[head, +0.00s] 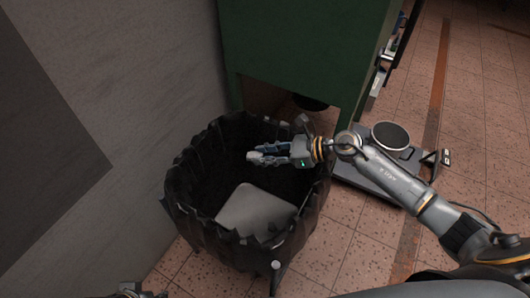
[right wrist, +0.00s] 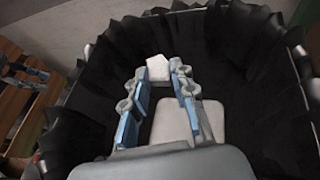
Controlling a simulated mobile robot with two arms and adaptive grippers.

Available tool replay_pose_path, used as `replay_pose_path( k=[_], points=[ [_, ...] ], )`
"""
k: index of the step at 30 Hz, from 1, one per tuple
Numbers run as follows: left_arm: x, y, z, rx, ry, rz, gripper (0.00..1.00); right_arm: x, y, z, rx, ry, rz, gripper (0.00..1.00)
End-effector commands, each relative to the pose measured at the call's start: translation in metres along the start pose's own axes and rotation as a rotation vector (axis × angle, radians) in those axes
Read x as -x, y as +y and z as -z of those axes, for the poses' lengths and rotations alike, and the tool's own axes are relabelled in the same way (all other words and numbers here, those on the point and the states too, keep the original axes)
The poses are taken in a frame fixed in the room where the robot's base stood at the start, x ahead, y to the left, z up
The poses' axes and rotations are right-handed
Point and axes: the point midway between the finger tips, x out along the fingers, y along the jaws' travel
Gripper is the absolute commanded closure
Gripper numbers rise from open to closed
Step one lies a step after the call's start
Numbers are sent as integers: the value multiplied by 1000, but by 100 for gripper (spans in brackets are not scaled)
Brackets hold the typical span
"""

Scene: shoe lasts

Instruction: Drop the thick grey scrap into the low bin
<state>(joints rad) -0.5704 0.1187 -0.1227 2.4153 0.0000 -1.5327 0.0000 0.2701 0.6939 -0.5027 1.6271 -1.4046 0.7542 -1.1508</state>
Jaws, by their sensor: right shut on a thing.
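The low bin (head: 180,200) is a black, ragged-rimmed container beside the wall, and its dark inside fills much of the right wrist view (right wrist: 250,75). My right gripper (head: 255,158) reaches in from the right over the bin opening. It is shut on a small, pale grey, blocky piece, the thick grey scrap (right wrist: 158,68), which shows at the fingertips in the right wrist view. In the head view the scrap is hard to make out. Only a small part that may be my left gripper shows at the bottom edge of the head view.
A light grey flat slab (head: 255,210) lies inside the bin. A green cabinet (head: 300,50) stands behind the bin. A dark platform (head: 385,175) with a round pan (head: 390,135) stands on the tiled floor to the right. A grey wall (head: 130,80) bounds the left.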

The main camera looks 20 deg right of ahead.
Motion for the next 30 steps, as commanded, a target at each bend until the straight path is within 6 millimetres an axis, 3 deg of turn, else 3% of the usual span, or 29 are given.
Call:
replay_pose_path(
  k=[3,9,20,21,24,30],
  points=[
    [14,-1,-1,1,9,2,60,-3,0,7,-1,0,0,91],
    [2,0,-5,1,7,2,60,-9,0,22,0,0,0,91],
    [2,0,-5,1,8,2,60,-10,0,23,0,0,0,91],
    [2,0,-5,1,8,2,60,-10,0,23,0,0,0,68],
    [2,0,-5,1,8,2,60,-10,0,23,0,0,0,48],
    [2,0,-5,1,8,2,60,-10,0,23,0,0,0,48]
  ],
)
